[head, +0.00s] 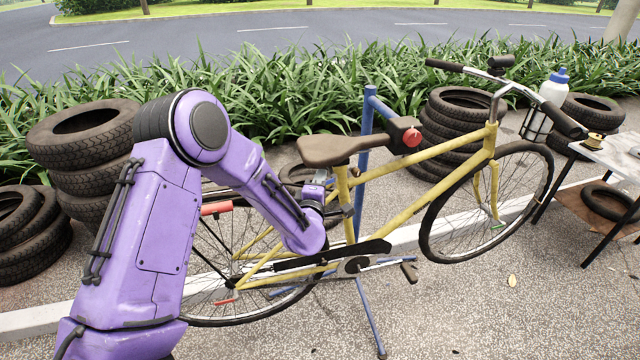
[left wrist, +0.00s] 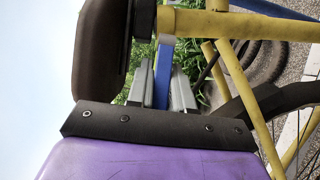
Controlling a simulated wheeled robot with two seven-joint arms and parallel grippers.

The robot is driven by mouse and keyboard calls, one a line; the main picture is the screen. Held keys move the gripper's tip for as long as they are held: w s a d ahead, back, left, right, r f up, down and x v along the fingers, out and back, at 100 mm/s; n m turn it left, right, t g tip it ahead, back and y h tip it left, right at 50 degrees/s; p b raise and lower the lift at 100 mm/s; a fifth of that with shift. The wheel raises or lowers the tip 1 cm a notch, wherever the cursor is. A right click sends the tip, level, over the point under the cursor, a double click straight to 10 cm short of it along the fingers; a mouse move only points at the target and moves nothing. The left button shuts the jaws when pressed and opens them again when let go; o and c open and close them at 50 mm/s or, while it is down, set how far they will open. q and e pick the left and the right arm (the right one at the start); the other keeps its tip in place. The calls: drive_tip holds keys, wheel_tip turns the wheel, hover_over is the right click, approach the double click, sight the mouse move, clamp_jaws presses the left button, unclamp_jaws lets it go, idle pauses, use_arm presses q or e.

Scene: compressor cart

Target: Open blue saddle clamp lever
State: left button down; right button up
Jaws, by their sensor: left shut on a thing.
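The blue saddle clamp lever (left wrist: 163,85) shows in the left wrist view as a narrow blue bar against the yellow seat tube (left wrist: 190,22), just below the dark saddle (left wrist: 98,50). My left gripper (left wrist: 162,72) has its two grey fingers on either side of the lever and is shut on it. In the head view my left gripper (head: 320,183) is beside the seat tube under the brown saddle (head: 338,150). There the forearm and wrist hide most of the lever. My right gripper is not in view.
The yellow bicycle (head: 400,212) is held by a blue repair stand (head: 367,125) with a dark clamp head. Tyre stacks (head: 82,180) stand at the left and behind the bicycle. A small table (head: 612,155) is at the right. The pavement in front is open.

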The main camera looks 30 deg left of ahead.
use_arm(q)
drive_tip(key=d+n+g+y+b, duration=0.1)
drive_tip(key=n+g+y+b, duration=0.2)
drive_tip(key=n+g, duration=0.2)
drive_tip(key=d+n+g+y+b, duration=0.2)
drive_tip(key=n+g+y+b, duration=0.1)
drive_tip(key=g, duration=0.5)
drive_tip(key=d+n+g+y+b, duration=0.2)
drive_tip(key=n+g+y+b, duration=0.2)
drive_tip(key=n+g+y, duration=0.1)
drive_tip(key=shift+w+f+n+g, duration=0.1)
drive_tip(key=shift+n+g, duration=0.25)
drive_tip(key=shift+n, duration=0.25)
drive_tip(key=shift+w+f+n+g, duration=0.1)
drive_tip(key=shift+n+g, duration=0.25)
drive_tip(key=shift+n, duration=0.25)
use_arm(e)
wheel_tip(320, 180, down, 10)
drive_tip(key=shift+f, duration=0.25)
use_arm(q)
drive_tip(key=shift+r+g, duration=0.1)
drive_tip(key=shift+g, duration=0.2)
drive_tip(key=c, duration=1.1)
unclamp_jaws()
